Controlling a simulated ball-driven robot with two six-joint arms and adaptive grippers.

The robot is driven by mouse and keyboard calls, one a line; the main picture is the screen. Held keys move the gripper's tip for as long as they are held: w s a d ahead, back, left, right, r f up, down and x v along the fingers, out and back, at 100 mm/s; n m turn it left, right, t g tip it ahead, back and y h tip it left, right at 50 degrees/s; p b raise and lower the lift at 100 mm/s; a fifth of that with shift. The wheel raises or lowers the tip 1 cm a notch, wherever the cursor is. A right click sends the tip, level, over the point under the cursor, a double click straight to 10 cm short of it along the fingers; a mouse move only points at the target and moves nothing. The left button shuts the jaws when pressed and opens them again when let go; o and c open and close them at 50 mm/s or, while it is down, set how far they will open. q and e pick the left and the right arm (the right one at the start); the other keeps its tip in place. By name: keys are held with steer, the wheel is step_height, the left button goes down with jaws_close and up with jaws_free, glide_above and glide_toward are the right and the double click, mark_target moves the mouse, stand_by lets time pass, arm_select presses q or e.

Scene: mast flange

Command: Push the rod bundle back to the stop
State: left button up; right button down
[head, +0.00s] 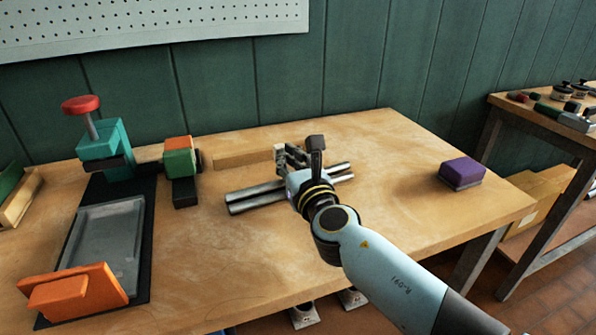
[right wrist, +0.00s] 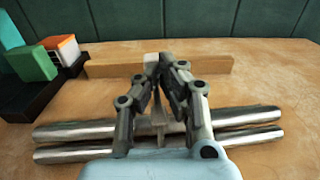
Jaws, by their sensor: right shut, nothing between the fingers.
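The rod bundle (head: 252,201) is a set of shiny metal rods lying side by side on the wooden table. In the right wrist view the rods (right wrist: 75,131) run left to right, below the gripper. A long, low wooden bar (head: 240,157), seemingly the stop, lies behind them; it also shows in the right wrist view (right wrist: 205,66). Bare table separates bar and rods. My right gripper (head: 281,151) is shut and empty, its tips reaching past the rods towards the bar; its fingers (right wrist: 157,64) hide the rods' middle. I cannot tell whether it touches them. My left gripper is not in view.
A teal press with a red knob (head: 100,140) and a grey tray (head: 105,240) stand at the left. A green and orange block (head: 179,160) is left of the bar. A purple block (head: 461,173) sits at the right. The table's front middle is clear.

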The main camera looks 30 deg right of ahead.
steer(key=b+x, duration=0.1)
steer(key=x, duration=0.9)
steer(key=shift+d+b, duration=0.1)
steer(key=shift+b, duration=0.3)
steer(key=shift+s, duration=0.1)
